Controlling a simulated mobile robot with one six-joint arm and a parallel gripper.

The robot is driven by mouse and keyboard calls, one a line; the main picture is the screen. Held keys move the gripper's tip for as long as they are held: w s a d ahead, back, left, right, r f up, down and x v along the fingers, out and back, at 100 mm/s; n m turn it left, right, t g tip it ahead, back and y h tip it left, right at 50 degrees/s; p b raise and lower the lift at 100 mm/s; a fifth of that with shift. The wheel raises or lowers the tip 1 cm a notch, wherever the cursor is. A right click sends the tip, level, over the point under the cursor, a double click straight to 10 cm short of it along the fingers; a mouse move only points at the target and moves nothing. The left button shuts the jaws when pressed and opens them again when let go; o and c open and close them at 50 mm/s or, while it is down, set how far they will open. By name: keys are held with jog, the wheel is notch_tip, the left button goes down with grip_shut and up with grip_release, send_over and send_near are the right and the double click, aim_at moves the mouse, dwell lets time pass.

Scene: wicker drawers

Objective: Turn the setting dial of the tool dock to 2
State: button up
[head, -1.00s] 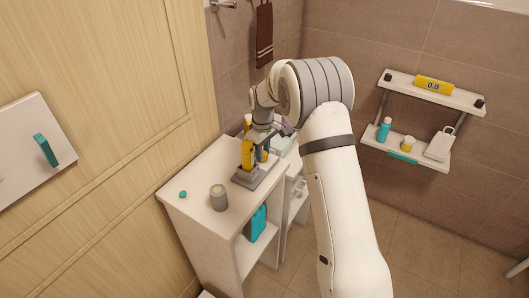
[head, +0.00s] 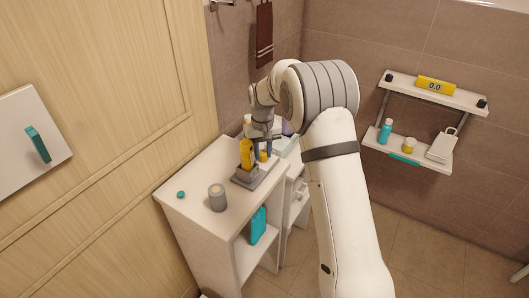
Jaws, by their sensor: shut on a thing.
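The tool dock (head: 252,178) is a grey base on the white cabinet top, with an upright yellow tool (head: 246,154) on it. My gripper (head: 264,154) points down at the back right of the dock, just right of the yellow tool. It is shut on a small yellow part there, which seems to be the setting dial (head: 263,157). The fingers and the tool cover much of this part, and I cannot read any number or mark on it.
A grey cup (head: 217,197) and a small teal knob-like piece (head: 181,195) are on the white cabinet top (head: 203,172). A teal bottle (head: 258,225) stands on the shelf below. A wall shelf (head: 435,93) hangs at right. A wooden door (head: 110,130) is at left.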

aim_at(263, 153)
dwell(0.3)
jog(key=o, duration=1)
jog(key=shift+r, duration=0.1)
notch_tip(263, 153, up, 7)
jog(key=shift+a+r+b, duration=0.1)
jog(key=shift+r+b, duration=0.1)
jog(key=shift+b, duration=0.3)
jog(key=shift+r, duration=0.1)
